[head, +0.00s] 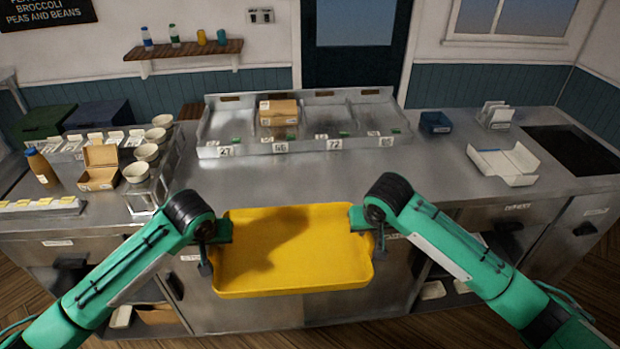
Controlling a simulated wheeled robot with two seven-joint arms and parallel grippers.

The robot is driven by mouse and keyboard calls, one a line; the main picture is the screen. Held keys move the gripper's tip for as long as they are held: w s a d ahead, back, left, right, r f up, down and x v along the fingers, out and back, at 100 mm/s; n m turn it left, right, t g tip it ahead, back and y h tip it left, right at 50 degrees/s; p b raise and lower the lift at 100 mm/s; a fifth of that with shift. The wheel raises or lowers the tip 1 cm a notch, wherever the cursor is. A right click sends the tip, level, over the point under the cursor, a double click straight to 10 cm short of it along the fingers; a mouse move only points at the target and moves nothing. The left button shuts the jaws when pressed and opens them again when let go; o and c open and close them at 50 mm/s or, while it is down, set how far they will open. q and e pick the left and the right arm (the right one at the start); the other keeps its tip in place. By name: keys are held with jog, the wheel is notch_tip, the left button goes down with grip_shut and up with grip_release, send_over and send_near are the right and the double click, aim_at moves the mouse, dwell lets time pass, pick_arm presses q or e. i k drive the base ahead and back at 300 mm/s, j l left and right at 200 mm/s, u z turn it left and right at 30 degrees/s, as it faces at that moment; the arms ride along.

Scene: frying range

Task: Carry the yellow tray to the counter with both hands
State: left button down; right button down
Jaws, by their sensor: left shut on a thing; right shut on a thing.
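The yellow tray (292,262) is in the middle of the head view, empty and about level, in front of the counter's front edge. My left gripper (215,243) is shut on the tray's left side. My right gripper (370,228) is shut on its right side. The steel counter (270,188) lies just beyond the tray, with a bare stretch of top in the middle. The tray hides part of the counter's front. I cannot tell exactly how high the tray is against the counter top.
A numbered rack (225,150) with a cardboard box (278,112) stands at the counter's back. On the left are bowls (146,152), an open carton (98,178) and a brown bottle (40,165). On the right are an open white box (503,163) and a blue container (435,122).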

aim_at(287, 181)
jog(key=i, duration=1)
